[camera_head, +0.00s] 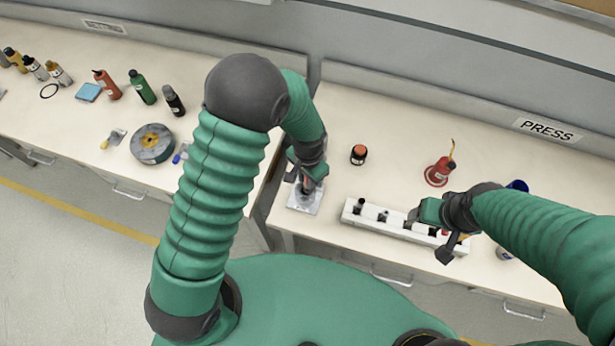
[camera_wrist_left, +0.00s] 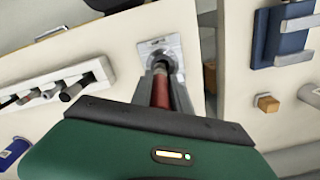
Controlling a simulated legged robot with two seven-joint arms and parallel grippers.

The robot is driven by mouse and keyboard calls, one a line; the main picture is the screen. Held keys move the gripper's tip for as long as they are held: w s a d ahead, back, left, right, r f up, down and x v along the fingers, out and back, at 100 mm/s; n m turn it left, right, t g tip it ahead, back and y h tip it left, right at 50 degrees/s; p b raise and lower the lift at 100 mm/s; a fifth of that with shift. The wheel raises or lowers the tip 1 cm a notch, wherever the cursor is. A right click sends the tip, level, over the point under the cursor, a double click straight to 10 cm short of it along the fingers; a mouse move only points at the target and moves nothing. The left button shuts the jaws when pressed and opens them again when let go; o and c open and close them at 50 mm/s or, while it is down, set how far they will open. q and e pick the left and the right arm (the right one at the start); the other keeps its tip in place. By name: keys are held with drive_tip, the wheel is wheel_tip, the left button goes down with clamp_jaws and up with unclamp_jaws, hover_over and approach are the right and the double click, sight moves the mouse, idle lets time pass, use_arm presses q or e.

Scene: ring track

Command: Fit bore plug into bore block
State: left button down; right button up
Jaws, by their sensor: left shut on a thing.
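The bore block (camera_head: 303,205) is a light metallic block on the bench, left of the white rack. In the left wrist view the bore block (camera_wrist_left: 147,47) shows a round collar on its top. My left gripper (camera_head: 306,187) is directly above it, pointing down. It is shut on the bore plug (camera_wrist_left: 161,92), which has a red body and a grey end towards the collar. The fingers hide part of the plug, and I cannot tell whether its tip is inside the bore. My right gripper (camera_head: 414,217) is over the white rack; its jaw opening is unclear.
The white rack (camera_head: 365,220) holds several dark pieces. An orange-topped jar (camera_head: 358,154) and a red oil can (camera_head: 438,172) stand behind it. A gap separates this bench from the left one, which carries a grey reel (camera_head: 152,144) and several bottles.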

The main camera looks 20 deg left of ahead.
use_arm(q)
drive_tip(key=shift+d, duration=0.45)
drive_tip(key=shift+d+r, duration=0.1)
drive_tip(key=shift+d, duration=0.15)
drive_tip(key=shift+a, duration=1.25)
drive_tip(key=shift+d, duration=0.45)
drive_tip(key=shift+a, duration=0.5)
use_arm(e)
drive_tip(key=shift+d+r, duration=0.15)
drive_tip(key=shift+d, duration=0.2)
use_arm(q)
drive_tip(key=shift+d+f, duration=0.1)
drive_tip(key=shift+f, duration=0.25)
use_arm(e)
drive_tip(key=shift+f, duration=0.2)
use_arm(q)
drive_tip(key=shift+d+f, duration=0.15)
drive_tip(key=shift+f, duration=0.15)
use_arm(e)
drive_tip(key=shift+d+f, duration=0.25)
